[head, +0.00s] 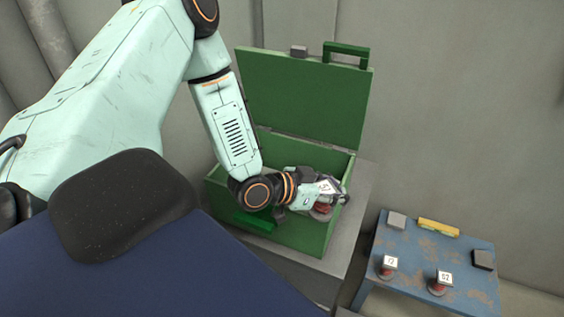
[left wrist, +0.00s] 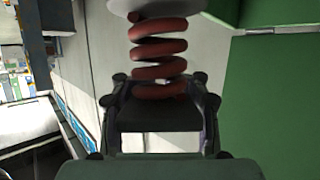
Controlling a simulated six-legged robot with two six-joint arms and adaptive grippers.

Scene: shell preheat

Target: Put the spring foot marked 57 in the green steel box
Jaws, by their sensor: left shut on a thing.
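The green steel box (head: 312,239) stands with its lid (head: 303,95) raised. My left gripper (head: 325,198) is over the box's opening, near its right side, shut on a spring foot (head: 320,213). Part of the foot's red coil shows under the gripper, with a white label above it whose number I cannot read surely. In the left wrist view the foot's red spring (left wrist: 158,55) is at the fingers, with a pale disc at its end. Whether the foot touches the box's inside I cannot tell. My right gripper is not in view.
The box stands on a grey block (head: 350,218). A worn blue table (head: 400,291) at right holds two labelled spring feet, seemingly 17 (head: 387,268) and 52 (head: 439,284), a grey block (head: 396,221), a yellow bar (head: 438,227) and a black block (head: 483,259).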

